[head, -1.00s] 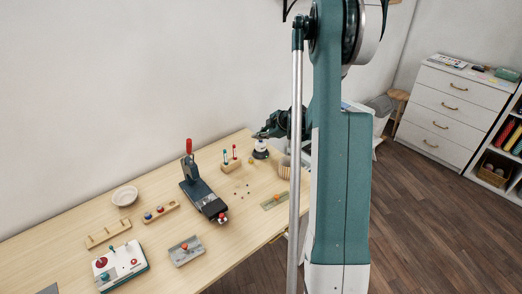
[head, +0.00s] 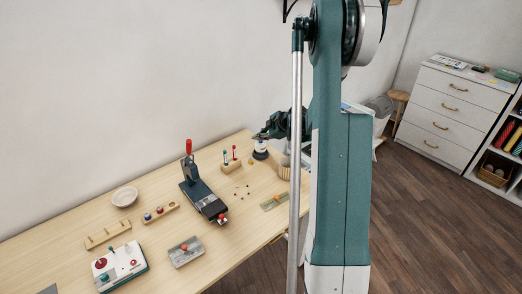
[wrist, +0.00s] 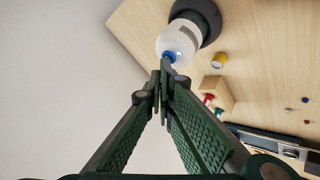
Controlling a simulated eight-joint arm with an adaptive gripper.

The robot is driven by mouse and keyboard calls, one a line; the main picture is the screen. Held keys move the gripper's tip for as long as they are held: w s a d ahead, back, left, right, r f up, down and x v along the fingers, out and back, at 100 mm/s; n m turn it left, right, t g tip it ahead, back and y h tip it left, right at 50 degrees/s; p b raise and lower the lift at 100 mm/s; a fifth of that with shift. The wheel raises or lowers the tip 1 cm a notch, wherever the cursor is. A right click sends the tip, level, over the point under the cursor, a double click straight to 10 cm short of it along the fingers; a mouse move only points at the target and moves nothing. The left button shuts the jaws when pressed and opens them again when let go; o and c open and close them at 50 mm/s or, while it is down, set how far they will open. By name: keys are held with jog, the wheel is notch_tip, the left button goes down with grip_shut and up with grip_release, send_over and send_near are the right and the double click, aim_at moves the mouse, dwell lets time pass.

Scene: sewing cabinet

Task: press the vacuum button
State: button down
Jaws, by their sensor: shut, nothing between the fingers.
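My gripper (head: 262,136) is shut and empty above the far right part of the table. A clear and white bottle-shaped device (wrist: 180,42) with a black round base (wrist: 205,18) stands just beyond the fingertips in the wrist view. A small blue button-like top (wrist: 169,57) is on its near end, right by my shut fingertips (wrist: 161,72). I cannot tell whether they touch. In the head view the device (head: 261,153) stands upright under my gripper, its top hidden by the gripper.
A small wooden block (head: 231,167) with coloured pegs and a yellow cylinder (wrist: 219,60) stand close by. A black press with a red handle (head: 189,148), a switch panel (head: 121,265) and a white bowl (head: 125,196) are further left. The wall is behind.

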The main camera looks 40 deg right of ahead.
jog(key=shift+r, duration=0.55)
jog(key=shift+r, duration=0.1)
jog(key=shift+r+p, duration=1.15)
jog(key=shift+r, duration=1.8)
